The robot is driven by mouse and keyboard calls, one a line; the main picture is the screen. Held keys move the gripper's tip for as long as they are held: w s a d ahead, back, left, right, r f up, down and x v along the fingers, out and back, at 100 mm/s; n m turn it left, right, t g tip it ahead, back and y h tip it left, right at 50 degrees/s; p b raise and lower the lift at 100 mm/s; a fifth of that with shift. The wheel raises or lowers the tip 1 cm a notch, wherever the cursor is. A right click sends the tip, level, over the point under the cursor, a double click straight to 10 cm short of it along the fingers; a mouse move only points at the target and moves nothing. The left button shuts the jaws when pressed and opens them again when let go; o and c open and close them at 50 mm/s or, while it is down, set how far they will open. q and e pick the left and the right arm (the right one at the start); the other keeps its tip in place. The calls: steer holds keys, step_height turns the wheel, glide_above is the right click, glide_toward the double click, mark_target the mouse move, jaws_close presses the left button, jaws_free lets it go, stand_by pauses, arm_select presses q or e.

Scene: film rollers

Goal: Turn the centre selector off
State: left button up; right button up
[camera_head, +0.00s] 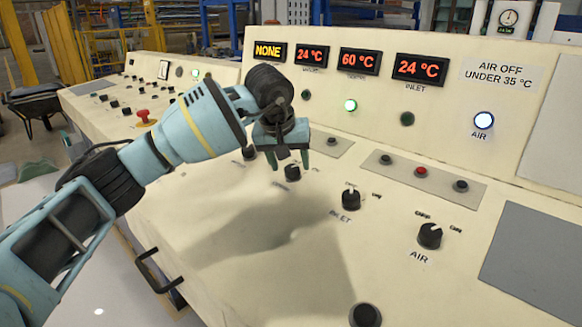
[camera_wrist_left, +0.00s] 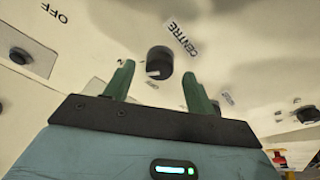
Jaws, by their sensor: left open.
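The centre selector (camera_head: 292,173) is a black round knob on the cream sloping console, just below my left gripper (camera_head: 289,163) in the head view. In the left wrist view the selector (camera_wrist_left: 160,61) sits beside its CENTRE label (camera_wrist_left: 183,39), with a pale pointer mark at its lower edge. My left gripper (camera_wrist_left: 159,72) is open, its two green fingertips on either side of the selector in that view, with a gap to each. I cannot tell how far the tips are above the panel. An OFF label (camera_wrist_left: 55,13) shows at upper left. My right gripper is not in view.
The INLET knob (camera_head: 351,198) and AIR knob (camera_head: 430,236) stand to the right. A raised plate with buttons (camera_head: 421,180) lies behind them. A green lamp (camera_head: 350,105) and the AIR lamp (camera_head: 484,120) are lit below the displays. A red mushroom button (camera_head: 145,117) is at left.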

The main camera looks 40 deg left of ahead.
arm_select(q)
steer(key=shift+x, duration=1)
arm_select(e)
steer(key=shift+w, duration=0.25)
